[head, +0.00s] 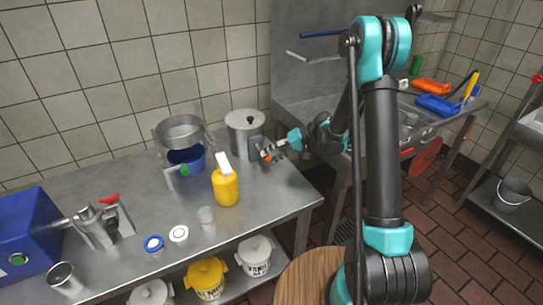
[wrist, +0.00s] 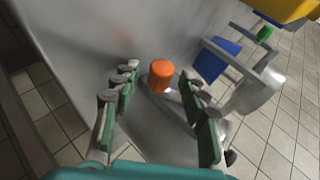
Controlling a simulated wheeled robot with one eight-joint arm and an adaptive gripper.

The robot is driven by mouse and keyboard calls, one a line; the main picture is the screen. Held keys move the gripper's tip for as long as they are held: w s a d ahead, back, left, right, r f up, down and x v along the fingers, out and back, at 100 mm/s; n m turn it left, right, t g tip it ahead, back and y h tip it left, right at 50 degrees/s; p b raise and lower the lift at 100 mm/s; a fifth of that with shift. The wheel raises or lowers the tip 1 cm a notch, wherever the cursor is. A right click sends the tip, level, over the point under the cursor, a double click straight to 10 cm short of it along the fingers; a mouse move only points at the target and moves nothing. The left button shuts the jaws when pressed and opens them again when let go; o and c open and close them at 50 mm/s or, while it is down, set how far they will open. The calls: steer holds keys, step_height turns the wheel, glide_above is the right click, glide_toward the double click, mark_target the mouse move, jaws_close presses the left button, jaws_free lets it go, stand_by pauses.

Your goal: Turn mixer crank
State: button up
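The mixer looks to be the lidded silver pot (head: 241,132) at the back right of the steel table, with a grey housing on its right side. Its crank has an orange knob (head: 267,158), low in front of the housing. In the wrist view the orange knob (wrist: 161,75) stands up from a grey crank arm (wrist: 174,101). My gripper (head: 270,151) is beside the mixer at the crank. In the wrist view my gripper (wrist: 160,80) is open. The knob shows between its two fingertips, with a visible gap on each side; contact is not seen.
A yellow bottle (head: 226,188) stands left of the crank. Behind it, a metal stand (head: 180,130) holds a blue bowl (head: 185,160). The table's right front corner is clear.

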steer(key=v, duration=1.2)
steer(key=shift+c, duration=0.3)
